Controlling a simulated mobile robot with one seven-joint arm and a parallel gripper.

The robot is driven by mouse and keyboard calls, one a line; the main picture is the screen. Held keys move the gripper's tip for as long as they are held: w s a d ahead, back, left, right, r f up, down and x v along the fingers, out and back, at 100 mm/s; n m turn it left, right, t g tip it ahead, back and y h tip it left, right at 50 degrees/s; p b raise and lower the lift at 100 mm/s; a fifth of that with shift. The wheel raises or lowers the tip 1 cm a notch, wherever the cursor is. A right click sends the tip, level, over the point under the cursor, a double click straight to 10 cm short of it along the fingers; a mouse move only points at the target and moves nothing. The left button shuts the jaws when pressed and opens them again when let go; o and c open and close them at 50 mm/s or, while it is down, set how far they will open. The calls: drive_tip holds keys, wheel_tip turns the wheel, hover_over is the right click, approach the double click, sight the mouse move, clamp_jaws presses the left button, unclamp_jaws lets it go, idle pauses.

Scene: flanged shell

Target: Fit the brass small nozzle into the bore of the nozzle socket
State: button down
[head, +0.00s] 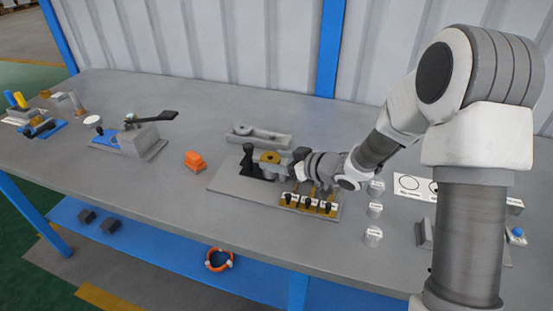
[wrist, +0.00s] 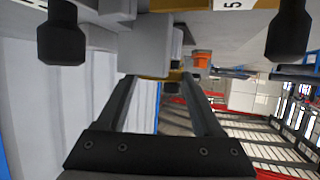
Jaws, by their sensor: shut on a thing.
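My gripper (head: 288,162) is low over the grey fixture plate (head: 228,184), beside a black upright holder (head: 249,163). In the wrist view my gripper (wrist: 158,78) has its two fingers around a small piece. A brass-coloured surface shows at the fingertips, which I take as the brass small nozzle (wrist: 174,75), mostly hidden. In the head view a brass-coloured round part (head: 269,157) sits just left of the fingertips. I cannot tell whether it is the nozzle or part of the socket. The bore is not visible, and contact with it cannot be told.
A brass rack (head: 310,204) with several black-tipped pieces and number labels stands just in front of my gripper. A grey tray (head: 258,136) lies behind. An orange block (head: 195,160) is to the left, and several white-topped cylinders (head: 374,211) are to the right.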

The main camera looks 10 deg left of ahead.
drive_tip(key=shift+f, duration=0.2)
drive_tip(key=shift+c, duration=1.4)
unclamp_jaws()
drive_tip(key=shift+o, duration=1.4)
drive_tip(key=shift+d+f, duration=0.1)
drive_tip(key=p+v, duration=0.3)
drive_tip(key=v, duration=1.4)
drive_tip(key=shift+s+r, duration=0.2)
drive_tip(key=shift+r, duration=0.15)
drive_tip(key=shift+w, duration=0.1)
